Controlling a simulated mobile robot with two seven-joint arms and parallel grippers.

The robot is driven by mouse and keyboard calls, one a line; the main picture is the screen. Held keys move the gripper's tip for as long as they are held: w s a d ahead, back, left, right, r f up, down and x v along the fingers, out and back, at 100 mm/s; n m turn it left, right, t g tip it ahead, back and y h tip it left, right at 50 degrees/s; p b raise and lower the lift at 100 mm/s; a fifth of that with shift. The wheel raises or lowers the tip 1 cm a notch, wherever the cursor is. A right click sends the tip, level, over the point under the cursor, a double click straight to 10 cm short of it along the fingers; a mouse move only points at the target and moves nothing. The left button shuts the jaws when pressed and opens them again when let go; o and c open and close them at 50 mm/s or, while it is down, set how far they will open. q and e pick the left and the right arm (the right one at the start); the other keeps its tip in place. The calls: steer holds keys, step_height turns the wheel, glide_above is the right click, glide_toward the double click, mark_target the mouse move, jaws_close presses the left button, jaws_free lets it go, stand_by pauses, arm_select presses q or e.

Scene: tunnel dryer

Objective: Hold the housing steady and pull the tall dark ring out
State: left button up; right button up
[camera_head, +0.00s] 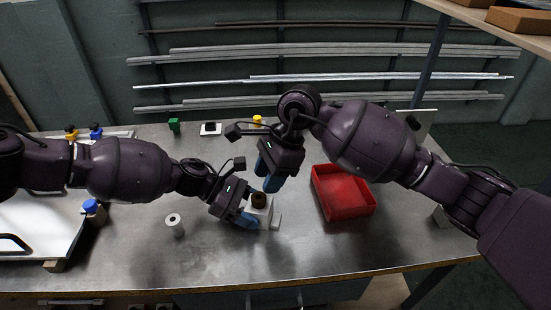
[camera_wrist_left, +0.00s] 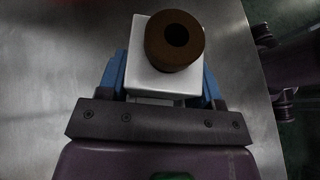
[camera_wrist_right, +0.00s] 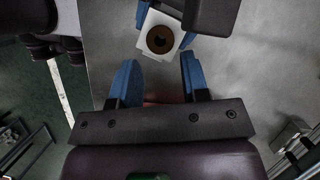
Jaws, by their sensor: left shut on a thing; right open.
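The housing is a white block (camera_wrist_left: 140,68) on the metal table; it also shows in the head view (camera_head: 267,212) and in the right wrist view (camera_wrist_right: 146,31). The tall dark ring (camera_wrist_left: 160,52) is brown with a central hole and stands up out of the housing's top; it also shows in the head view (camera_head: 259,200) and the right wrist view (camera_wrist_right: 160,39). My left gripper (camera_head: 250,216) is shut on the housing, with one blue finger on each side. My right gripper (camera_head: 271,174) is open and empty, behind and above the ring and apart from it.
A red tray (camera_head: 345,212) stands right of the housing. A white cylinder with a hole (camera_head: 174,225) stands to the left. A green block (camera_head: 174,126) and a white plate with a dark part (camera_head: 210,129) lie at the back. Bare table lies in front.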

mark_target(259, 197)
steer(key=shift+x, duration=2.75)
jaws_close()
